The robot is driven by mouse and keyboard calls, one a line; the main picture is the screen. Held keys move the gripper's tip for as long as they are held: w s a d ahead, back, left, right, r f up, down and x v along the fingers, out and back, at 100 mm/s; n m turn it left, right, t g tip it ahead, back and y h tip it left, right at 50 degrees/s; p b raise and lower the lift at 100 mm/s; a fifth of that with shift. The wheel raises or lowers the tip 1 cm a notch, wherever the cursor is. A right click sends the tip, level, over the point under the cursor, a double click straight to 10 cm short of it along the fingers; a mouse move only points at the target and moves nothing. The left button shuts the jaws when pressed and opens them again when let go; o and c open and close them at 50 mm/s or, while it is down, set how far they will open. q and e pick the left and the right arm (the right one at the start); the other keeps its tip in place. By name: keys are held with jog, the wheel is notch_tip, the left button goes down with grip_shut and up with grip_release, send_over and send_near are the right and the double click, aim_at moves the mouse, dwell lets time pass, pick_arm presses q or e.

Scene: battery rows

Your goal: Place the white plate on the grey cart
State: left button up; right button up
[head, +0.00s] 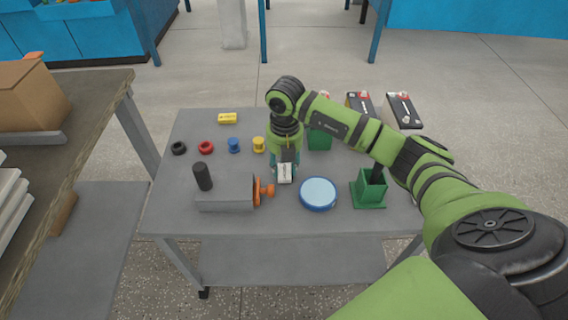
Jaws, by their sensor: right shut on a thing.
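The grey cart (190,222) stands in the middle of the head view, with a flat top and a lower shelf. My right gripper (285,164) reaches over the cart from the right and points down. It is shut on a small white plate (285,175), which sits between its fingers low over the middle of the cart top. I cannot tell whether the plate touches the surface. The arm partly hides the cart's right side. My left gripper is not in view.
A grey block device (226,192) with an orange knob is left of the plate; a blue round lid (318,193) is right. The cart's front left is clear.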

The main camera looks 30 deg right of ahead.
aim_at(285, 169)
jog(key=shift+f, duration=0.15)
jog(key=o, duration=0.9)
jog(key=shift+c, duration=0.2)
jog(key=shift+o, duration=0.8)
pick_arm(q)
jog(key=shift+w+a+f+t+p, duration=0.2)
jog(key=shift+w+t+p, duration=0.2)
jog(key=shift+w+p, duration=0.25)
pick_arm(e)
notch_tip(285, 169, up, 12)
jog(key=shift+r, duration=0.2)
jog(key=shift+s, duration=0.1)
